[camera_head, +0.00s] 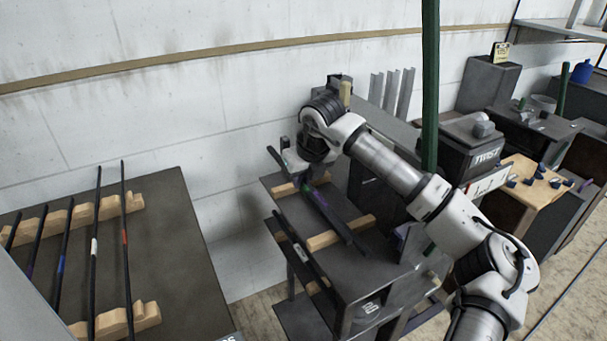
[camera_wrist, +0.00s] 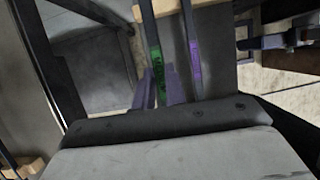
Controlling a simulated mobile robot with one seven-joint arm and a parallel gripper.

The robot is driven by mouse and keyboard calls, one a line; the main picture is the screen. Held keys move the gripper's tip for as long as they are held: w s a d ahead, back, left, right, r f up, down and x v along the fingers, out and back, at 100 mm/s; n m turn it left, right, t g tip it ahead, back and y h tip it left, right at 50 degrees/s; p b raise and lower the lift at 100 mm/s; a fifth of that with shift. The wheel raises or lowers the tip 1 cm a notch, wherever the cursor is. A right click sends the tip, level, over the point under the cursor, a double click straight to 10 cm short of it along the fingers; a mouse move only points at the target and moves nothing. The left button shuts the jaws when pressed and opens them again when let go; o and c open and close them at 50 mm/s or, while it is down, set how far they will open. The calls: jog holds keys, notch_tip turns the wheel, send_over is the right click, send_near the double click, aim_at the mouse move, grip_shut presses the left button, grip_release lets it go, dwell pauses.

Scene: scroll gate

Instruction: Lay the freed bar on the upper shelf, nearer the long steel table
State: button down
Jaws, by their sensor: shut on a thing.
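My gripper (camera_head: 303,183) is over the upper shelf (camera_head: 378,268) of the dark rack at the middle of the head view. In the wrist view my gripper (camera_wrist: 158,88) is shut on a dark bar with a green band (camera_wrist: 156,66). A second dark bar with a purple band (camera_wrist: 195,62) runs close beside it. In the head view the bars overlap, and the purple band (camera_head: 320,201) shows just below my gripper. Two wooden supports, a near one (camera_head: 341,232) and a far one (camera_head: 285,189), stand on the upper shelf. Whether the held bar touches them is unclear.
A lower shelf carries a bar with a white band (camera_head: 300,250). A dark table (camera_head: 185,260) at left holds several banded bars on wooden supports. A green post (camera_head: 430,90) stands right of the rack. A wall closes the back; crowded benches stand at right.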

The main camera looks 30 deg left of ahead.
aim_at(304, 187)
jog(key=shift+f+b, duration=0.9)
jog(key=shift+f, duration=1.2)
jog(key=shift+f+b, duration=1.05)
jog(key=shift+f, duration=0.2)
jog(key=shift+a, duration=0.15)
jog(key=shift+f+b, duration=0.2)
jog(key=shift+b, duration=0.25)
jog(key=c, duration=1.5)
grip_release()
jog(key=shift+o, duration=0.7)
jog(key=b+v, duration=0.1)
jog(key=v, duration=1.2)
jog(key=shift+s+r, duration=0.1)
jog(key=shift+r, duration=0.25)
